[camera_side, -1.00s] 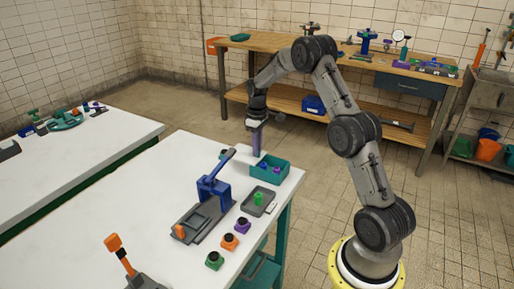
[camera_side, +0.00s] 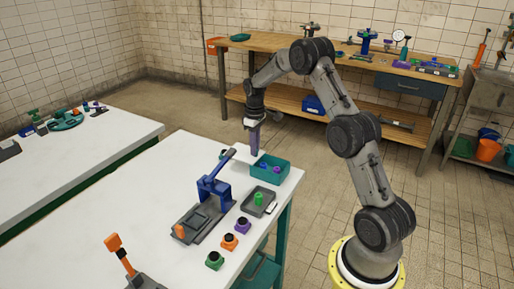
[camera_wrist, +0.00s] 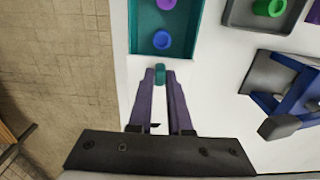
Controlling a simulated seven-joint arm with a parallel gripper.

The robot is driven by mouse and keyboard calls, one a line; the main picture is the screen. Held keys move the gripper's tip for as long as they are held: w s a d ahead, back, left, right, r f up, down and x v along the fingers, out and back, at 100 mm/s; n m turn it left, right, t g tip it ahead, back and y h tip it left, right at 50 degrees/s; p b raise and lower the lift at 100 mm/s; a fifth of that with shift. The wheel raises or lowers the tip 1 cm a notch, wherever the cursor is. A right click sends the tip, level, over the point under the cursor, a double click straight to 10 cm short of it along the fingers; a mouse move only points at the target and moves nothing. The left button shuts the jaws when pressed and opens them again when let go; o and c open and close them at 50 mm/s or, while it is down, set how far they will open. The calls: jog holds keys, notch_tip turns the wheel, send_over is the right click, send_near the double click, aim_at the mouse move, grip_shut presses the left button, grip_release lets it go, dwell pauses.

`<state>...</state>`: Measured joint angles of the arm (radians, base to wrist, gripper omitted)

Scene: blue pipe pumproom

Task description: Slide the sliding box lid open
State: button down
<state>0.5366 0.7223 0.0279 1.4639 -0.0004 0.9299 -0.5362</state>
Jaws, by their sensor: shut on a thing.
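The teal box (camera_side: 285,172) stands near the far right corner of the white table. Its top looks open, with a blue piece (camera_wrist: 162,40) and a purple piece (camera_wrist: 166,4) inside. My gripper (camera_side: 254,153) points down just left of the box. In the wrist view my gripper's two purple fingers (camera_wrist: 160,76) are shut on a small teal piece (camera_wrist: 160,71), close to the box's near end wall (camera_wrist: 150,53). I cannot tell whether this piece belongs to the lid.
A blue lever press (camera_side: 214,190) stands left of the box, and a grey tray (camera_side: 248,207) with a green piece lies in front. Several coloured knobs (camera_side: 229,241) line the table's right side. The table edge (camera_wrist: 119,85) runs close beside my fingers.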

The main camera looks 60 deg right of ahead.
jog(key=shift+w+r, duration=0.1)
jog(key=shift+w, duration=0.2)
jog(key=c, duration=0.8)
grip_release()
jog(key=shift+c, duration=0.2)
notch_tip(320, 180, up, 14)
